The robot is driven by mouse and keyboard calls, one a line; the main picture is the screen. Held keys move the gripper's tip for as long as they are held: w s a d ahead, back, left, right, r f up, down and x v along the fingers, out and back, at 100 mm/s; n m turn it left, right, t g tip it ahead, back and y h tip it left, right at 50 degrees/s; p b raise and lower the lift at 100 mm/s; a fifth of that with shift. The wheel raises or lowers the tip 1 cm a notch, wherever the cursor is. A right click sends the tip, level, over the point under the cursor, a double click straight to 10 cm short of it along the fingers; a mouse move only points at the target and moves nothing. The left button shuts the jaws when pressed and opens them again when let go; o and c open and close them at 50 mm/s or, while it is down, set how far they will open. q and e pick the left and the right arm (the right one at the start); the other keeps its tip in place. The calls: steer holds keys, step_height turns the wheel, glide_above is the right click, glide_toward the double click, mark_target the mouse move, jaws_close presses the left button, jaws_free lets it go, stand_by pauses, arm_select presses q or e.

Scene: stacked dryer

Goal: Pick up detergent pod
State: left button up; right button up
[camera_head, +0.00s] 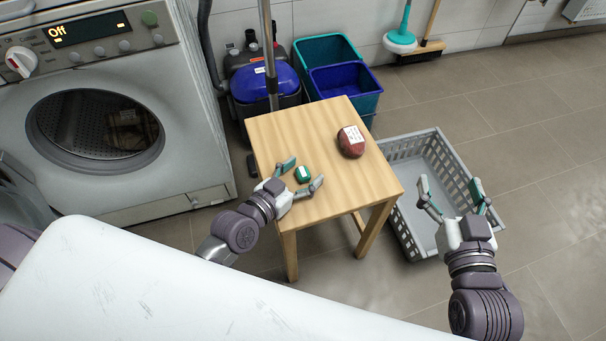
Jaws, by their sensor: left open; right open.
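A small green and white detergent pod (302,174) lies on the wooden stool (290,128). My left gripper (303,172) is open over the stool's near part, and the pod lies between its two fingertips. Whether either finger touches the pod cannot be told. My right gripper (451,180) is open and empty, in front of the grey laundry basket at the right.
A dark red item with a white label (351,142) lies on the stool's right side. The grey basket (394,222) stands right of the stool. A washing machine (90,110) is at the left. Teal and blue buckets (340,82) and a vacuum cleaner (262,84) stand behind.

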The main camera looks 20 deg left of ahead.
arm_select(q)
steer(key=shift+w, duration=0.1)
steer(key=c, duration=1)
arm_select(e)
steer(key=shift+r, duration=0.15)
arm_select(q)
steer(key=shift+r, duration=0.1)
steer(key=shift+r, duration=0.15)
step_height(320, 180, up, 4)
steer(key=p, duration=0.2)
steer(key=shift+p, duration=0.3)
steer(key=shift+w+d+r+p, duration=0.7)
steer(key=shift+d+r, duration=0.4)
steer(key=shift+d, duration=0.75)
steer(key=shift+w+d+r+p, duration=0.6)
steer(key=shift+d+r, duration=0.45)
steer(key=shift+d, duration=0.75)
steer(key=shift+w+d+r+p, duration=0.7)
steer(key=shift+d+r, duration=0.4)
steer(key=shift+d, duration=0.75)
arm_select(e)
steer(key=s+d+f+g+h, duration=0.1)
steer(key=s+d+f+g, duration=0.2)
steer(key=s+f+g, duration=0.3)
steer(key=s+d+f+g+h, duration=0.2)
steer(key=s+f+g, duration=0.3)
steer(key=s, duration=0.4)
steer(key=shift+s+d+f+m+g+h, duration=0.35)
steer(key=shift+d+g, duration=0.2)
steer(key=shift+g, duration=0.35)
